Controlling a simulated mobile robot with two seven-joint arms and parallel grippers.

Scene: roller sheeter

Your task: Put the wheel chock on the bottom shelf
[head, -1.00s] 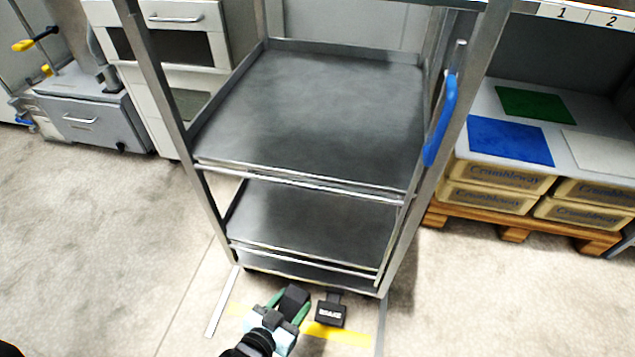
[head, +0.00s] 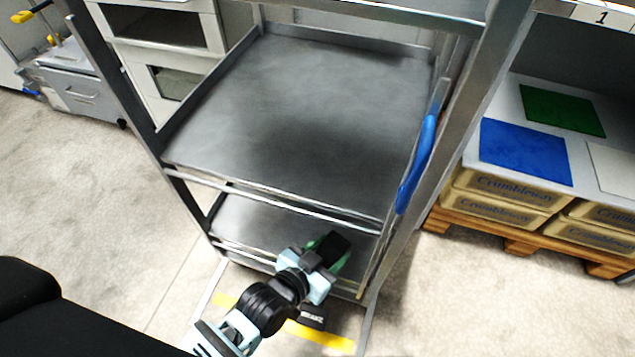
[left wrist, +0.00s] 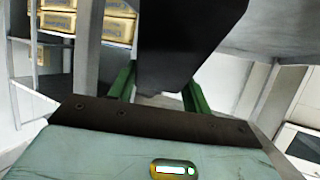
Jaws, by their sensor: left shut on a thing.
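The wheel chock (head: 334,246) is a dark block held between the green fingers of my left gripper (head: 328,254). In the left wrist view the chock (left wrist: 185,45) looks black and large, with a green finger of my gripper (left wrist: 158,90) on each side of it. In the head view my left gripper and the chock are over the front right part of the bottom shelf (head: 252,222) of the metal rack. I cannot tell whether the chock touches the shelf. My right gripper is not in view.
A wider upper shelf (head: 310,110) lies above the bottom one, and metal posts stand at the corners. A blue handle (head: 417,165) is on the right post. A black brake pedal (head: 312,317) sits low at the front. The bottom shelf's left part is clear.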

